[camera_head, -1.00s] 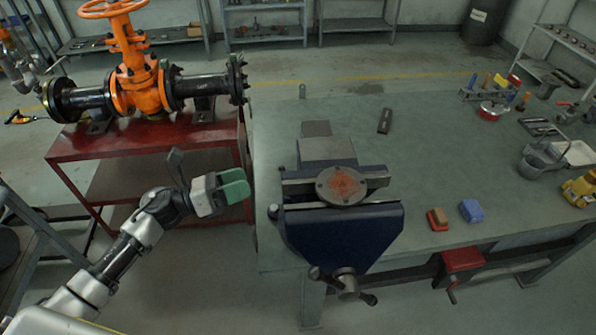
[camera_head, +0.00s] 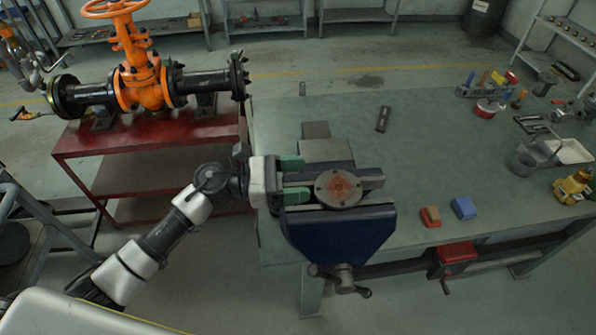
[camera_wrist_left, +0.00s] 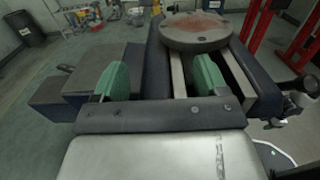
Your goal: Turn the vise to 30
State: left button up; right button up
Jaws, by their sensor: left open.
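The dark blue vise (camera_head: 343,232) is mounted at the front edge of the green workbench, with a round rusty flange (camera_head: 338,187) lying on its jaws. The vise handle (camera_head: 344,278) hangs at its front, below the bench top. My left gripper (camera_head: 296,180) is open at the left end of the vise jaws, its green fingers apart and pointing right toward the flange. In the left wrist view the green fingers (camera_wrist_left: 161,78) are apart above the vise, and the flange (camera_wrist_left: 195,31) lies ahead of them, not between them. My right gripper is not in view.
An orange gate valve (camera_head: 138,80) stands on a red table (camera_head: 100,139) at the left. A red and brown block (camera_head: 430,216) and a blue block (camera_head: 464,208) lie right of the vise. A small dark bar (camera_head: 383,119) lies behind it. Tools and containers fill the bench's right side.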

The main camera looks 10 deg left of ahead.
pick_arm(q)
jog(key=shift+d, duration=0.2)
jog(key=shift+c, duration=0.3)
jog(key=c, duration=1.2)
